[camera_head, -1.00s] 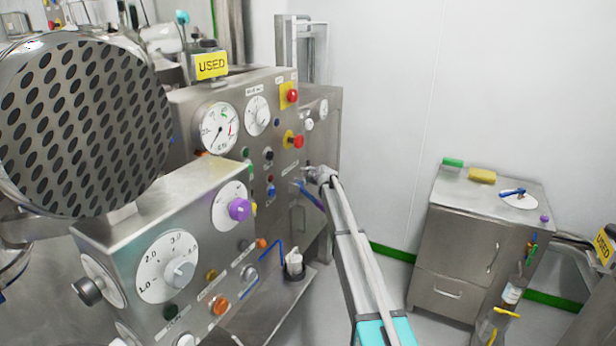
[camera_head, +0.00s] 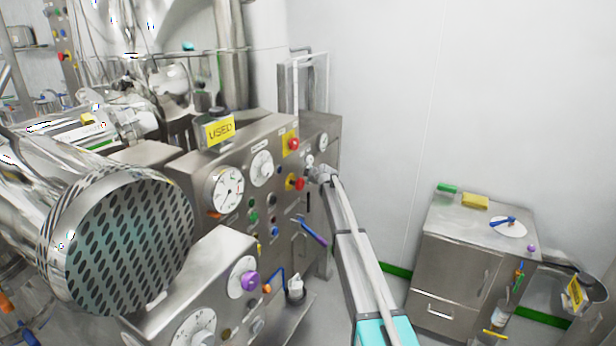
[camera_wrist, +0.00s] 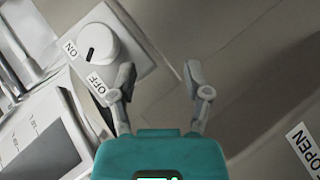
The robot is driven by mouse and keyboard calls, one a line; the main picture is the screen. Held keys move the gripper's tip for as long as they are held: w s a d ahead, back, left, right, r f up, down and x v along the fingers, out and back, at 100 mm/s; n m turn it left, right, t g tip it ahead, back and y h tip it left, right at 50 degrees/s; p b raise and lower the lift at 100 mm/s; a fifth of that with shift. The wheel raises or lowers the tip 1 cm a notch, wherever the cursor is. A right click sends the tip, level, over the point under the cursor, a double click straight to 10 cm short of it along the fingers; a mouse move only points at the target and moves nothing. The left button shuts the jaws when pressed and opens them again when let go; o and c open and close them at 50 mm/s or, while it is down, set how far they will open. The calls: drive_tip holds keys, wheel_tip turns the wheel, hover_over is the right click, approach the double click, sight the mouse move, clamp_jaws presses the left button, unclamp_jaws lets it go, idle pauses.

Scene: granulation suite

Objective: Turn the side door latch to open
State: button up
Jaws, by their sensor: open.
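My gripper (camera_head: 320,174) is at the right end of the steel machine's panel in the head view, small and partly hidden by my arm. In the wrist view my gripper (camera_wrist: 159,78) is open, with nothing between its fingers. A white OPEN label (camera_wrist: 303,150) is at the lower right there. A blue-purple handle (camera_head: 313,233) sticks out from the machine below my gripper in the head view. I cannot tell if it is the side door latch. No latch shows clearly in the wrist view.
In the wrist view a white ON/OFF knob (camera_wrist: 97,44) is close to the left finger. Red buttons and gauges crowd the machine front (camera_head: 236,180). A perforated steel drum (camera_head: 125,240) is at left. A steel cabinet (camera_head: 455,260) stands at right; wall space is clear between.

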wheel_tip(320, 180, up, 14)
drive_tip(key=p, duration=1.2)
drive_tip(key=shift+p, duration=0.3)
drive_tip(key=shift+r+p, duration=0.3)
drive_tip(key=shift+p, duration=0.05)
